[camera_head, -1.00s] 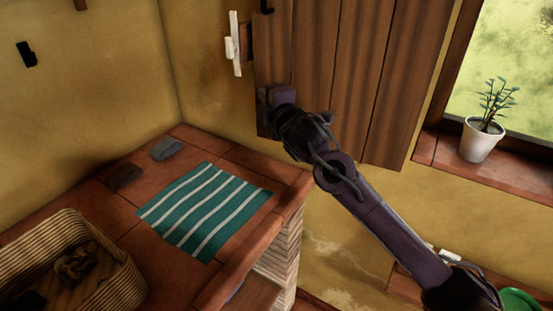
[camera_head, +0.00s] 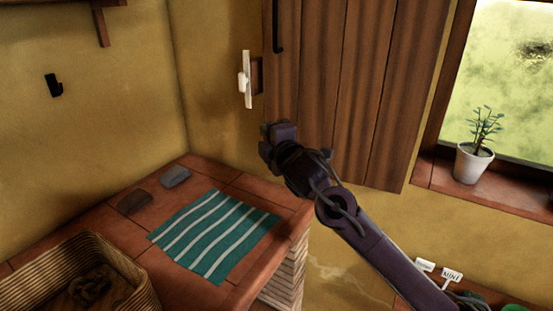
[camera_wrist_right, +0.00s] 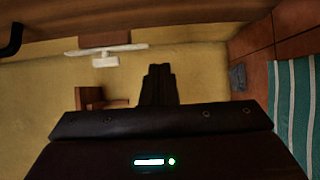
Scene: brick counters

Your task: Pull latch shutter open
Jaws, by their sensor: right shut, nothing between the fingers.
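The wooden shutter (camera_head: 350,90) is made of upright brown planks and hangs beside the window. A black bar handle (camera_head: 278,25) is on its upper left part. A white latch (camera_head: 246,80) sits on a small wooden block at the shutter's left edge; it also shows in the right wrist view (camera_wrist_right: 105,54). My right gripper (camera_head: 268,140) is shut and empty, in front of the shutter's lower left corner and below the latch. In the right wrist view its closed fingers (camera_wrist_right: 159,84) point toward the wall, apart from the latch. My left gripper is not in view.
A brick counter (camera_head: 225,172) at left carries a teal striped cloth (camera_head: 215,235), a wicker basket (camera_head: 125,262) and two small blocks. A potted plant (camera_head: 474,163) stands on the window sill at right. A black hook (camera_head: 54,85) is on the left wall.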

